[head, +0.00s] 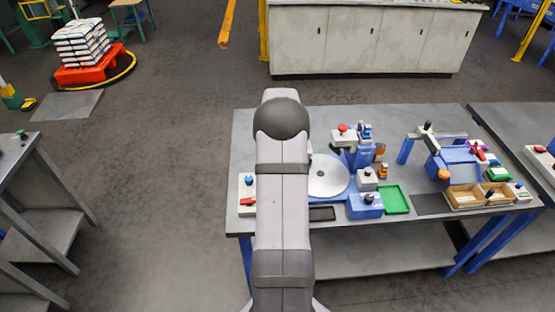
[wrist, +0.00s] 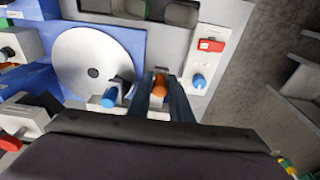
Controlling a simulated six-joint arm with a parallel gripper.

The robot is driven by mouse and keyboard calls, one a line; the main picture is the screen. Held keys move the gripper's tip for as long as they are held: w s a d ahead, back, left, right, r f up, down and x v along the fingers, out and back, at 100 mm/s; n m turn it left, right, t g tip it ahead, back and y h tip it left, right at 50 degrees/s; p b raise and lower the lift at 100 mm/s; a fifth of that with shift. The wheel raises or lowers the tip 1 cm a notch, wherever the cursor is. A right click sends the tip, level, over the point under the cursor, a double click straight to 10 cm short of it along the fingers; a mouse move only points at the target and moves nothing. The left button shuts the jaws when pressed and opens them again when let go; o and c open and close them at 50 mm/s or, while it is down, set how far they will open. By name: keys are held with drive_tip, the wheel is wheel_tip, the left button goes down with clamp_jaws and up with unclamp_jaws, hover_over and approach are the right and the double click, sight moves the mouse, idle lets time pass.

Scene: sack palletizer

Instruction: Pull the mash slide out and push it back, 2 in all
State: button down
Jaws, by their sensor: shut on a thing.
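In the wrist view my gripper (wrist: 160,79) has its two dark fingers on either side of an orange handle (wrist: 159,87) and is shut on it. The handle sits at the edge of the blue unit that carries a big pale disc (wrist: 95,72). No readable label shows whether this handle is the mash slide's. A blue knob (wrist: 109,97) stands just left of the fingers. In the head view my arm hides the gripper and the handle; part of the disc (head: 328,177) shows right of the arm.
A panel right of the fingers bears a red switch (wrist: 211,45) and a blue knob (wrist: 199,81). On the workbench (head: 375,234) a red-topped device (head: 343,135), a green tray (head: 395,200) and wooden bins (head: 464,197) stand to the right. Floor shows beyond the bench's left edge.

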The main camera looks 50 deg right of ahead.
idle(0.3)
drive_tip(key=shift+w+d+p, duration=0.45)
drive_tip(key=shift+w+d, duration=0.8)
drive_tip(key=c, duration=1.4)
unclamp_jaws()
drive_tip(key=shift+c, duration=0.2)
drive_tip(key=shift+r, duration=0.2)
drive_tip(key=shift+s+a+r+p, duration=0.15)
drive_tip(key=shift+r+p, duration=0.6)
drive_tip(key=shift+r, duration=0.3)
drive_tip(key=shift+s+a+r+p, duration=0.1)
drive_tip(key=shift+a+r+p, duration=0.05)
drive_tip(key=shift+r+p, duration=0.7)
drive_tip(key=shift+r, duration=0.15)
